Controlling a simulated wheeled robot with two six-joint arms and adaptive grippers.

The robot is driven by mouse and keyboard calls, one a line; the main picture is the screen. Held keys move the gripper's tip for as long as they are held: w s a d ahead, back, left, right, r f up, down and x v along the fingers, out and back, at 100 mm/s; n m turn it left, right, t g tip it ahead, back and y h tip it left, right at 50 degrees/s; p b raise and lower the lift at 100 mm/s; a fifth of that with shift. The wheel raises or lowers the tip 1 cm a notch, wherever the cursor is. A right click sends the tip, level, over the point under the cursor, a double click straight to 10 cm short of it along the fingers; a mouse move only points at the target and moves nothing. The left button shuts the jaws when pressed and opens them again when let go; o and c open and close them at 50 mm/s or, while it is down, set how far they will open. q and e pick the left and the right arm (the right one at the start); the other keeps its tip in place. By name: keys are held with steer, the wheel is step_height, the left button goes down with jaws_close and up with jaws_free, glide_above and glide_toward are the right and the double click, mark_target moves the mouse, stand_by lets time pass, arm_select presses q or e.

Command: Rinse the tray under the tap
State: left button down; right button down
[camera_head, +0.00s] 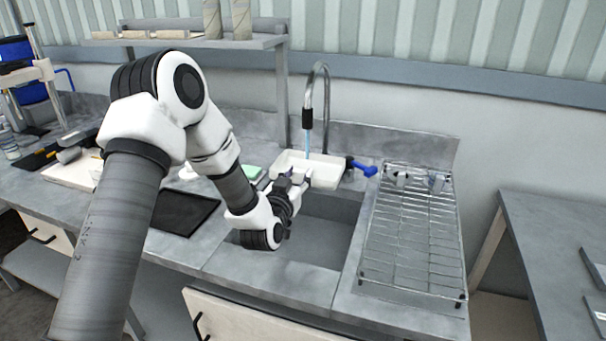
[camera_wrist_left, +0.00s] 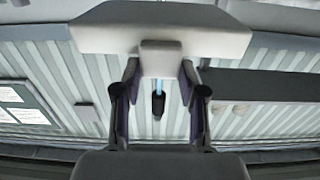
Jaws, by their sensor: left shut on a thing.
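The white tray (camera_head: 322,166) is held over the sink (camera_head: 318,238), beneath the curved metal tap (camera_head: 317,92). A thin blue stream of water (camera_head: 307,142) runs from the tap's spout down into the tray. My left gripper (camera_head: 293,181) is shut on the tray's near side. In the left wrist view the tray (camera_wrist_left: 205,38) spans the top, with its near part between the fingers of my left gripper (camera_wrist_left: 160,95). The blue stream and dark spout tip also show there. My right gripper is in neither view.
A wire drying rack (camera_head: 412,235) stands on the counter right of the sink. A blue-handled item (camera_head: 362,167) lies behind the tray's right end. A black mat (camera_head: 183,212) lies left of the sink.

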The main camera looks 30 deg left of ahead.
arm_select(q)
steer(key=shift+w+d, duration=0.1)
steer(key=shift+d, duration=0.5)
steer(key=shift+a, duration=0.1)
steer(key=shift+a, duration=0.6)
steer(key=shift+d, duration=0.15)
steer(key=shift+d+b, duration=0.3)
steer(key=shift+d, duration=0.25)
